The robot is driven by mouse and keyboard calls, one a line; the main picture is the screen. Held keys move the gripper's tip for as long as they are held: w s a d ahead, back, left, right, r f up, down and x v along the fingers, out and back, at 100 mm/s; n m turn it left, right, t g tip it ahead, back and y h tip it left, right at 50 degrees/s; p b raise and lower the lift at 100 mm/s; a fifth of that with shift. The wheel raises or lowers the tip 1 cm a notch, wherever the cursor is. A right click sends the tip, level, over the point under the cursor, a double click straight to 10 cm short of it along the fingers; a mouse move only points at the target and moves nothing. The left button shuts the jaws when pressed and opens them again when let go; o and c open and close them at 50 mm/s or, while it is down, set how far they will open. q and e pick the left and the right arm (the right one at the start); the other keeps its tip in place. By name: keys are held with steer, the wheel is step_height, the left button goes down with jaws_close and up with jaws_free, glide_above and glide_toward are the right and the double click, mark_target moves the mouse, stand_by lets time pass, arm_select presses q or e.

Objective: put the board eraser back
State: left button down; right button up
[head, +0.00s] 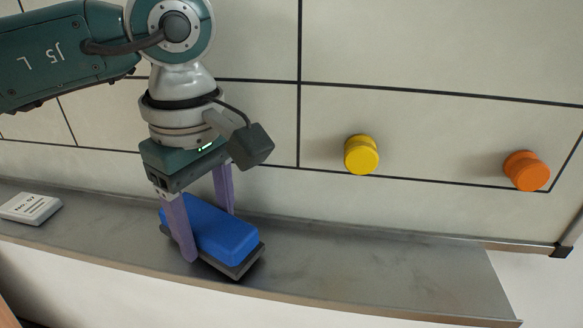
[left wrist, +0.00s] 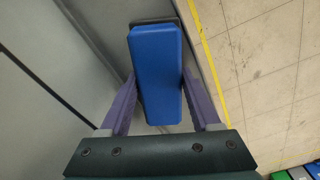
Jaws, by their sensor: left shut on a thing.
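The board eraser (head: 222,232) has a blue top and a dark base. It sits at or just above the metal ledge (head: 390,268) below the whiteboard (head: 250,40); I cannot tell if it touches. My left gripper (head: 208,236) is shut on the eraser, with a purple finger on each long side. In the left wrist view, the eraser (left wrist: 156,75) lies between the two fingers (left wrist: 155,100) and reaches out beyond them. My right gripper is in neither view.
A small white box (head: 30,208) with print lies on the ledge at the left. A yellow magnet (head: 361,155) and an orange magnet (head: 526,171) are on the board at the right. The ledge right of the eraser is clear up to its end.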

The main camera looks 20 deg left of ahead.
mark_target(208, 219)
arm_select(q)
steer(key=c, duration=0.6)
jaws_free()
steer(key=shift+f, duration=0.15)
steer(key=o, duration=0.5)
steer(key=shift+r+p, duration=0.3)
steer(key=shift+r, duration=0.05)
step_height(208, 219, up, 12)
steer(key=shift+d+f, duration=0.15)
steer(key=shift+d, duration=0.05)
steer(key=shift+s, duration=0.1)
